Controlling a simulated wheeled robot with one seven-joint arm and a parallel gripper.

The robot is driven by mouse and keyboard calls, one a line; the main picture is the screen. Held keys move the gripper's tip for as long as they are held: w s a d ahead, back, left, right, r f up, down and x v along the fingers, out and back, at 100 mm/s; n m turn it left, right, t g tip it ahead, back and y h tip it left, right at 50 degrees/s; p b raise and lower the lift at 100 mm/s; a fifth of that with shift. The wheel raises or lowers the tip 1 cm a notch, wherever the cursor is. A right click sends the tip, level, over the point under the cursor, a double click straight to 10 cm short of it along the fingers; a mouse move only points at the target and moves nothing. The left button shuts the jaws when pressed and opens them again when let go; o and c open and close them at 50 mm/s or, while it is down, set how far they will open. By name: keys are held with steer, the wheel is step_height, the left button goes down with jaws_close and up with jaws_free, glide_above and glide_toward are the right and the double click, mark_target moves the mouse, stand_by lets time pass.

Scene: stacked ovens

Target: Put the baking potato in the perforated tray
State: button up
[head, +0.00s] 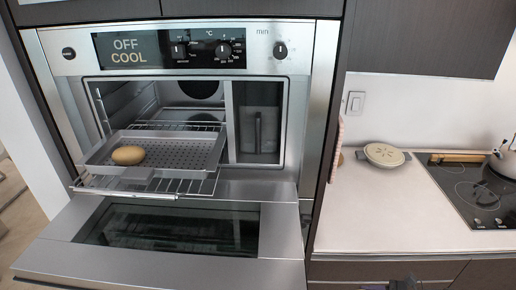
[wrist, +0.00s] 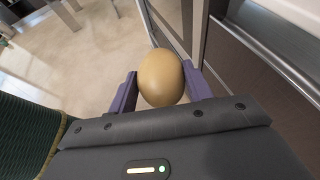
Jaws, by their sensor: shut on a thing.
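The perforated tray (head: 189,153) is a grey metal tray with holes, sitting on the pulled-out wire rack of the open upper oven in the head view. One tan, rounded potato (head: 128,155) lies at its left end. In the wrist view my gripper (wrist: 160,88) is shut on another smooth, tan, egg-shaped thing, which looks like a baking potato (wrist: 161,75). Its purple fingers press on either side, and floor shows beyond it. The held potato does not show in the head view. A small dark shape at that view's bottom edge may be part of my arm.
The oven door (head: 160,250) is folded down in front of the cavity, below the wire rack (head: 195,186). A white counter (head: 375,212) at the right holds a round lidded dish (head: 384,154) and a cooktop (head: 478,195) with a kettle (head: 502,160).

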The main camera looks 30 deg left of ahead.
steer(key=w+d+f+m+t+h, duration=0.25)
steer(key=d+f+m+t, duration=0.25)
steer(key=f+m+t, duration=0.65)
steer(key=w+d+r+m+t+h, duration=0.1)
steer(key=d+r+m+t+h, duration=0.4)
steer(key=r+m+h, duration=0.4)
steer(key=shift+d+r+h, duration=0.4)
steer(key=shift+r+h, duration=0.4)
steer(key=shift+h, duration=0.15)
steer(key=shift+w+d, duration=0.1)
steer(key=shift+w, duration=0.1)
